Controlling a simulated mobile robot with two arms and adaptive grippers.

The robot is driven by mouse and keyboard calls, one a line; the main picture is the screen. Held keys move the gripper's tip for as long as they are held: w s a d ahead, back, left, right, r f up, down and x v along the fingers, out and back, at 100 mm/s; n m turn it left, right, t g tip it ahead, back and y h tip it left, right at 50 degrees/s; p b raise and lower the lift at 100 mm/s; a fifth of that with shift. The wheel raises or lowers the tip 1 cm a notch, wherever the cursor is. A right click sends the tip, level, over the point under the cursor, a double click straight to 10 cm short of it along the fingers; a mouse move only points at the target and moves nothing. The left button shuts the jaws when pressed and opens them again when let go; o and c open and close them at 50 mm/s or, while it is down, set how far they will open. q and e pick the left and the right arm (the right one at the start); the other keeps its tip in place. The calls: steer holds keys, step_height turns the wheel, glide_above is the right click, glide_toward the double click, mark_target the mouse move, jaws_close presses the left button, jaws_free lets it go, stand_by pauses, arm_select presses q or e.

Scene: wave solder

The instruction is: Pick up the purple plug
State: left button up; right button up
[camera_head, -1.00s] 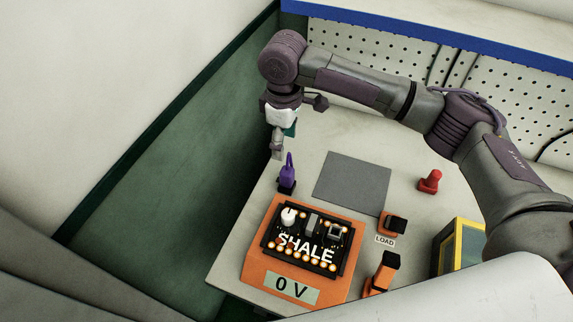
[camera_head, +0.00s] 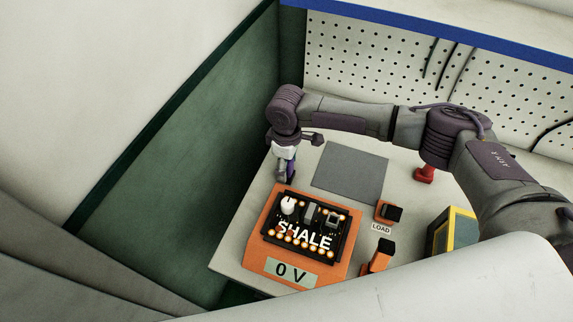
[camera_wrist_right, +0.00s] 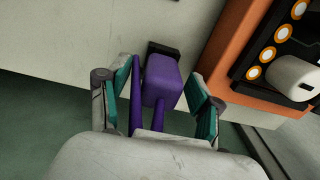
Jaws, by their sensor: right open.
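The purple plug (camera_wrist_right: 160,80) sits between the two open fingers of my right gripper (camera_wrist_right: 160,100) in the right wrist view, near the pale table's edge, with a dark base (camera_wrist_right: 165,50) beyond it. A gap shows between the plug and the right finger; a purple cable runs close along the left finger. In the head view my right gripper (camera_head: 285,170) comes down over the plug's spot at the table's left side and hides most of it. My left gripper does not show.
The orange unit (camera_head: 250,255) with the SHALE board and a 0 V display stands just in front of the right gripper. A grey mat (camera_head: 350,172), a red object (camera_head: 425,173), orange-black LOAD connectors (camera_head: 389,212) and a yellow-black box (camera_head: 455,232) lie to the right. A pegboard (camera_head: 370,60) stands behind.

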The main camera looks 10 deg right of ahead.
jaws_close()
stand_by(0.3)
